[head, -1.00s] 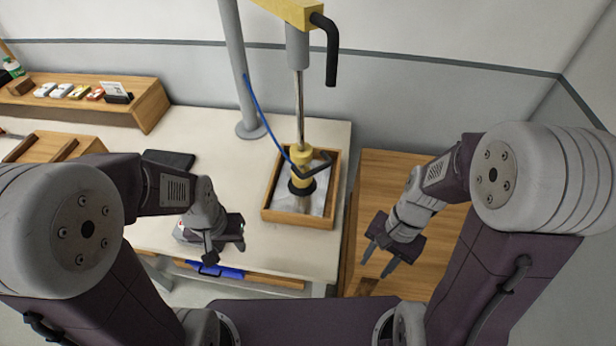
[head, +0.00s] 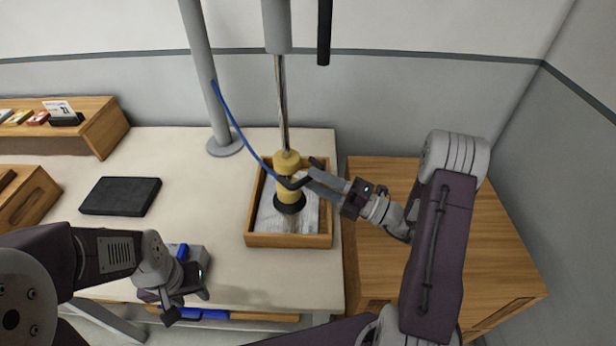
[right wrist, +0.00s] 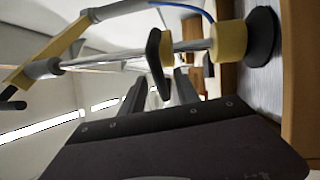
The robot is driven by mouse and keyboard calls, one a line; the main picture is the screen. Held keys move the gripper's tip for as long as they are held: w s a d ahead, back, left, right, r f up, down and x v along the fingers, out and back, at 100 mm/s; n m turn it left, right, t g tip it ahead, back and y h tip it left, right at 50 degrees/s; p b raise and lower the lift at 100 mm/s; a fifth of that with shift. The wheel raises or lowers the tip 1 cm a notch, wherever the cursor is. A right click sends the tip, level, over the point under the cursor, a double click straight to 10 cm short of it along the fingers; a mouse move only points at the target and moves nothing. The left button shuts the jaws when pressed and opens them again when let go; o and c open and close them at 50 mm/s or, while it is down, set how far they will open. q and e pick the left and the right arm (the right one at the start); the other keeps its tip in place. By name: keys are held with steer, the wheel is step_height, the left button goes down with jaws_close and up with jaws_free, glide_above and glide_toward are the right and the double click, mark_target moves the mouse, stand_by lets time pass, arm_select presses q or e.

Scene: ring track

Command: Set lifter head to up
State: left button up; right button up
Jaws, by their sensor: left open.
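The lifter head (head: 287,163) is a yellow cylinder with a black cup at its bottom. It hangs low on a thin rod, inside a wooden tray (head: 290,240). A black bent handle (head: 294,184) sticks out from it; this handle also shows in the right wrist view (right wrist: 154,60). My right gripper (head: 312,180) is at the handle from the right. In the right wrist view its fingers (right wrist: 162,88) stand apart, with the handle's end between them; whether they touch it is unclear. My left gripper (head: 188,304) is open and empty near the table's front edge.
A grey post (head: 205,80) with a blue hose (head: 236,125) stands behind the tray. A black pad (head: 120,196) lies on the white table (head: 190,190). A grey and blue item is partly hidden behind my left gripper. A wooden cabinet (head: 480,260) stands at the right.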

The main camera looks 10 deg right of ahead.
steer(key=shift+x, duration=1.2)
jaws_close()
stand_by(0.5)
